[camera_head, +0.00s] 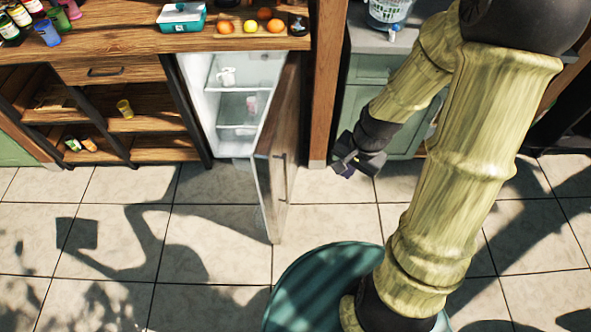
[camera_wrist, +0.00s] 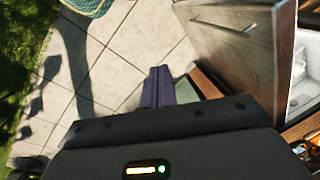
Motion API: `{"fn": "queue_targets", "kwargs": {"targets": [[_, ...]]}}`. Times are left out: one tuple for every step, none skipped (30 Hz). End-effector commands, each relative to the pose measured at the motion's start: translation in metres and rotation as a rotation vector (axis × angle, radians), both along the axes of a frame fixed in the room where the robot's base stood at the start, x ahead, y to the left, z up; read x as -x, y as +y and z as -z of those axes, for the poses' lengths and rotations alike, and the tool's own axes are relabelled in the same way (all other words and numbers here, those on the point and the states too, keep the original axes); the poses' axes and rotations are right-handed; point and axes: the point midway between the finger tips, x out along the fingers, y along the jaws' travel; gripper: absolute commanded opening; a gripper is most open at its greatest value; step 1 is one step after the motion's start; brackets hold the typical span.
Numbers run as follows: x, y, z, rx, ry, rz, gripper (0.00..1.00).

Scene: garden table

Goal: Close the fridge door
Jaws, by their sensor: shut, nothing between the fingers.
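The fridge (camera_head: 212,77) stands under the wooden counter with its white inside and shelves in view. Its wood-faced door (camera_head: 277,150) is hinged on the right and stands wide open, jutting out over the tiles. A bar handle (camera_head: 284,178) is on the door's outer face. My gripper (camera_head: 347,166) is to the right of the door, on its outer side, apart from it and shut on nothing. In the wrist view the shut fingers (camera_wrist: 158,88) point toward the floor, and the door (camera_wrist: 232,45) with its handle (camera_wrist: 238,30) is at upper right.
The wooden counter (camera_head: 130,38) carries several fruits, a teal box (camera_head: 182,17) and bottles. Open shelves (camera_head: 150,120) are left of the fridge. A wooden post (camera_head: 325,80) and a green cabinet (camera_head: 365,72) are on the right. The tiled floor (camera_head: 215,245) left of the door is clear.

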Motion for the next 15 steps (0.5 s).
{"fn": "queue_targets", "kwargs": {"targets": [[-0.003,0.000,0.021,-0.046,0.031,0.087,0.00],[-0.006,0.002,0.030,-0.072,0.045,0.139,0.00],[-0.009,0.004,0.041,-0.110,0.065,0.212,0.00],[-0.012,0.006,0.049,-0.140,0.080,0.267,0.00],[-0.015,0.008,0.057,-0.169,0.096,0.324,0.00],[-0.019,0.010,0.066,-0.211,0.116,0.397,0.00],[-0.022,0.012,0.073,-0.243,0.131,0.454,0.00],[-0.025,0.014,0.080,-0.277,0.147,0.513,0.00],[-0.030,0.017,0.087,-0.322,0.169,0.590,0.00],[-0.034,0.019,0.093,-0.358,0.185,0.648,0.00],[-0.037,0.021,0.097,-0.395,0.202,0.706,0.00],[-0.043,0.022,0.103,-0.445,0.226,0.787,0.00],[-0.048,0.024,0.106,-0.482,0.244,0.847,0.00],[-0.053,0.025,0.109,-0.521,0.261,0.904,0.00],[-0.059,0.025,0.112,-0.571,0.284,0.977,0.00]]}}
